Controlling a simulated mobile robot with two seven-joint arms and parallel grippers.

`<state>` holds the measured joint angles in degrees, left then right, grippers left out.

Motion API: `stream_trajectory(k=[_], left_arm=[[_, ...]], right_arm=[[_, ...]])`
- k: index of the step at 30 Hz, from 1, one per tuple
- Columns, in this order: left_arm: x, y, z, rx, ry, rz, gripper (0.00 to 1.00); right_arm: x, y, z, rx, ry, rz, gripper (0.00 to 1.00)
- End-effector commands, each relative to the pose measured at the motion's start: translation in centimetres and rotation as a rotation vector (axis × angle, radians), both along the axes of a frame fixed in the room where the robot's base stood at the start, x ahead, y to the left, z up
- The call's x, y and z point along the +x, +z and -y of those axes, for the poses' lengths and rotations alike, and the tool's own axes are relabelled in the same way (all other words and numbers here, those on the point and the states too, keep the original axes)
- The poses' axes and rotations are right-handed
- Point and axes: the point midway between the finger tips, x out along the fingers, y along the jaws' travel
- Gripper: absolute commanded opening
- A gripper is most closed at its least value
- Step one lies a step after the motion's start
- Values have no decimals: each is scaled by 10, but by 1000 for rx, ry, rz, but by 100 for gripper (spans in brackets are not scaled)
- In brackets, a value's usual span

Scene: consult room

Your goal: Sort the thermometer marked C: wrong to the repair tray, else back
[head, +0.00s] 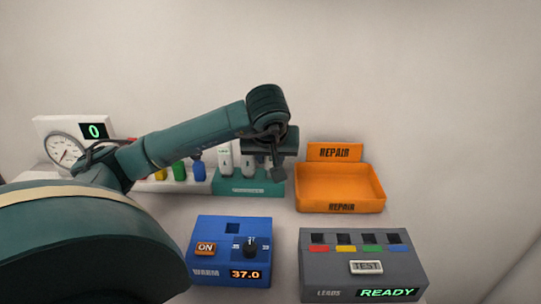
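White thermometers stand upright in a teal rack (235,187). The leftmost (225,161) seems to be marked A and the one beside it (247,165) seems to be marked B; the lettering is small. The thermometer marked C cannot be made out; my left gripper covers the rack's right end. My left gripper (277,172) points down there, and whether its fingers hold anything is hidden. The orange repair tray (374,202) is right of the rack and looks empty. A blue warm block (213,230) stands in front, with a square hole, an ON button and a 37.0 display. My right gripper is out of view.
A grey leads box (315,268) with a TEST button and READY display stands front right. A white unit with a round dial (64,150) and a display reading 0 is back left. Yellow, green (179,172) and blue (199,171) items stand left of the rack.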

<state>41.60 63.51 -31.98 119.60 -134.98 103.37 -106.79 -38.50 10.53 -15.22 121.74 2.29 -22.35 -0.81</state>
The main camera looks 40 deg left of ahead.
Motion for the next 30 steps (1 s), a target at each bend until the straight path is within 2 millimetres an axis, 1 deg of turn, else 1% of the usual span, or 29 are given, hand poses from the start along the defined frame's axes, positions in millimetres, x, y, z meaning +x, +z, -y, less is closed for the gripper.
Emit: stream_trajectory(k=[13, 22, 23, 30], left_arm=[[0, -12, 0, 0, 0, 2, 3], [0, -12, 0, 0, 0, 2, 3], [0, -12, 0, 0, 0, 2, 31], [0, -12, 0, 0, 1, 0, 51]], right_arm=[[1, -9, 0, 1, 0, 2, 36], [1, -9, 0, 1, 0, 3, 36], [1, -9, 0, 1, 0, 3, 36], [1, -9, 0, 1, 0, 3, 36]])
